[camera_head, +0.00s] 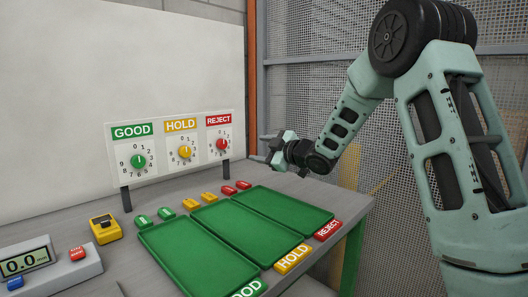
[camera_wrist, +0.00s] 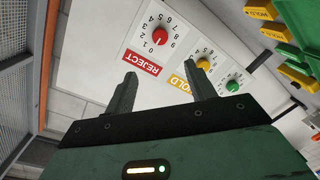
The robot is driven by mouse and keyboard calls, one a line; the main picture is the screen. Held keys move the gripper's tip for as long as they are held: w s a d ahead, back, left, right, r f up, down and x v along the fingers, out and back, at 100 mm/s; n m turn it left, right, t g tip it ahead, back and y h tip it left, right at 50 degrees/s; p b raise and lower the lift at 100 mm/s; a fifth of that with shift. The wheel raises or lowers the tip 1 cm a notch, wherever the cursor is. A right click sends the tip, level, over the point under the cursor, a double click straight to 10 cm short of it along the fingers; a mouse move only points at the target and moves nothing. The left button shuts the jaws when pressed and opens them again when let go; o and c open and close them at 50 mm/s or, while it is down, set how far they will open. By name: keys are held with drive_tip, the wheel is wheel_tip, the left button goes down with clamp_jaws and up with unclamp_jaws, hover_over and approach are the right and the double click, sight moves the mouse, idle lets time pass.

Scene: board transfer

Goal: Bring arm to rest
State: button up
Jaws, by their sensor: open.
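My arm reaches in from the right in the head view. My gripper (camera_head: 268,155) hangs in the air in front of the REJECT end of the dial board. In the wrist view my gripper (camera_wrist: 160,90) is open, with two dark fingers apart and nothing between them. The dial board (camera_head: 170,145) stands on posts at the back of the table. It carries a green GOOD dial (camera_head: 138,161), a yellow HOLD dial (camera_head: 185,152) and a red REJECT dial (camera_head: 222,144). The red dial also shows in the wrist view (camera_wrist: 160,36), beyond the fingers.
Green trays labelled GOOD (camera_head: 190,255), HOLD (camera_head: 245,228) and REJECT (camera_head: 290,210) lie empty on the grey table. Small green, yellow and red blocks lie behind them. A yellow device (camera_head: 105,229) and a scale display (camera_head: 25,264) are at left. A mesh fence (camera_head: 310,110) stands behind my arm.

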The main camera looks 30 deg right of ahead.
drive_tip(key=shift+s+d, duration=0.1)
drive_tip(key=shift+s, duration=0.3)
drive_tip(key=s+a+f+m+g+h+p, duration=0.1)
drive_tip(key=s+a+m+g+p, duration=0.2)
drive_tip(key=s+a, duration=0.6)
drive_tip(key=s+a+f+m+g+h+p, duration=0.1)
drive_tip(key=s+a+f+g+p, duration=0.25)
drive_tip(key=a, duration=0.85)
drive_tip(key=s+a+g+h+p, duration=0.1)
drive_tip(key=s+g, duration=0.4)
drive_tip(key=s, duration=1)
drive_tip(key=s+a+m+g+h+p, duration=0.1)
drive_tip(key=s+a+g, duration=0.3)
drive_tip(key=s, duration=1.2)
drive_tip(key=shift+a+f+g+h+p, duration=0.3)
drive_tip(key=shift+g+p, duration=0.05)
drive_tip(key=shift+p, duration=0.15)
